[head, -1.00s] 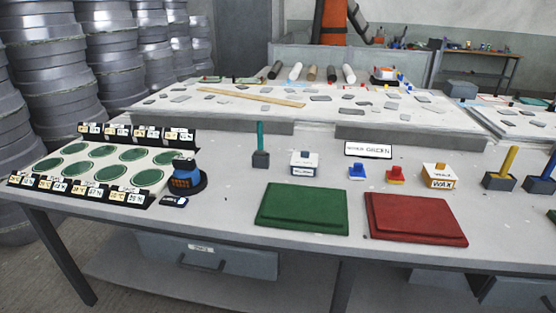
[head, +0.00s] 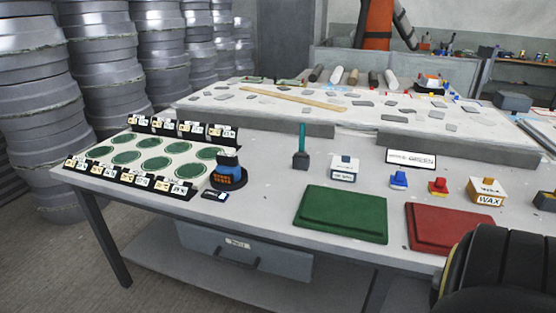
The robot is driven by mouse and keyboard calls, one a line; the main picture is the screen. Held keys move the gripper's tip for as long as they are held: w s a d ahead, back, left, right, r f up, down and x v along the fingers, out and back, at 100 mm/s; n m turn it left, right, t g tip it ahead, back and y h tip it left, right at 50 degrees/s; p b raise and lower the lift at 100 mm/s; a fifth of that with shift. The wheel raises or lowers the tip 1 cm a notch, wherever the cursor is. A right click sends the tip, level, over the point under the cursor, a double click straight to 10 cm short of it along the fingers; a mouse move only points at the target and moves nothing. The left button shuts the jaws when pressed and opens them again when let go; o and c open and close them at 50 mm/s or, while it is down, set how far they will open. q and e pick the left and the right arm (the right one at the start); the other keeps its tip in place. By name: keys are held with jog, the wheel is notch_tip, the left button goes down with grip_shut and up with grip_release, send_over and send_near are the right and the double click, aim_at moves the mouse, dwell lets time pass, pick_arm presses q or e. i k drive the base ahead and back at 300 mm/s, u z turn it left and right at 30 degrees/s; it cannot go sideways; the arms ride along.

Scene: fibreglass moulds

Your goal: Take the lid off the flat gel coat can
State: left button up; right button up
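No can's lettering is clear enough to read as flat gel coat. Neither gripper's fingers are in view. A dark, rounded, ribbed part at the lower right looks like my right arm and hides part of the red board.
A green board (head: 340,213) and a red board (head: 435,225) lie at the front edge. A teal-handled tool (head: 301,150), a blue knob (head: 398,180), a red knob (head: 438,187) and a sign (head: 410,160) stand nearby. Several green discs (head: 154,162) lie left.

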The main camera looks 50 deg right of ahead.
aim_at(344, 162)
jog(key=u, duration=0.5)
jog(key=i, duration=0.35)
jog(key=z, duration=2.5)
